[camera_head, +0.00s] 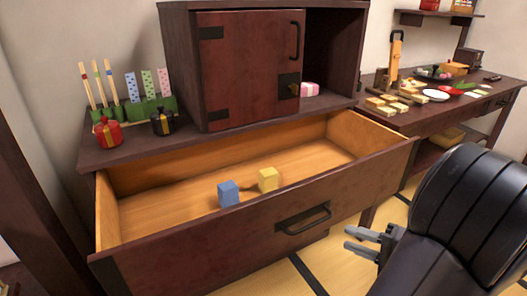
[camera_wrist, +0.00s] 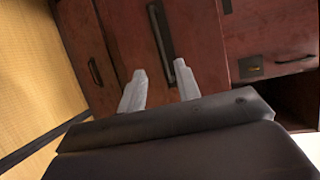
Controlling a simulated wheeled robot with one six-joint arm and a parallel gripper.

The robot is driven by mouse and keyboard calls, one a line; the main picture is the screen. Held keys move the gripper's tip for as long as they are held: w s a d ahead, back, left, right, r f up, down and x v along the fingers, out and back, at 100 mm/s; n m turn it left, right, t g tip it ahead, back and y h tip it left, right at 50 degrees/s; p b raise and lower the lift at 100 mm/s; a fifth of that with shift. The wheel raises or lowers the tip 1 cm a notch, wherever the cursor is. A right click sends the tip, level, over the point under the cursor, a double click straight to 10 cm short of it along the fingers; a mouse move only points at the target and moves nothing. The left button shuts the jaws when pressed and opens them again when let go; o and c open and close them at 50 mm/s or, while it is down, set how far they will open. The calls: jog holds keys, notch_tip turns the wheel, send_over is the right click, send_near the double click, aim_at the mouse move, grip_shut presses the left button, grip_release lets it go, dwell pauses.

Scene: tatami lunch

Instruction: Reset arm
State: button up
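My gripper (camera_head: 365,243) is at the lower right in the head view, in front of the open drawer and apart from its handle (camera_head: 303,219). Its two grey fingers are spread with nothing between them. In the wrist view my gripper (camera_wrist: 160,88) also shows parted, empty fingers, with a dark vertical handle (camera_wrist: 160,40) on a reddish wooden front beyond them. My black arm fills the lower right of the head view and hides part of the floor.
The drawer (camera_head: 130,212) is pulled out, holding a blue block (camera_head: 228,194) and a yellow block (camera_head: 268,179). A cabinet (camera_head: 250,70) stands above. A side table (camera_head: 425,118) with food and dishes is at right. Tatami floor (camera_wrist: 35,75) is open beside the drawers.

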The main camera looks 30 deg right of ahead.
aim_at(315, 225)
jog(key=shift+b+x, duration=1.15)
jog(key=shift+x, duration=3.75)
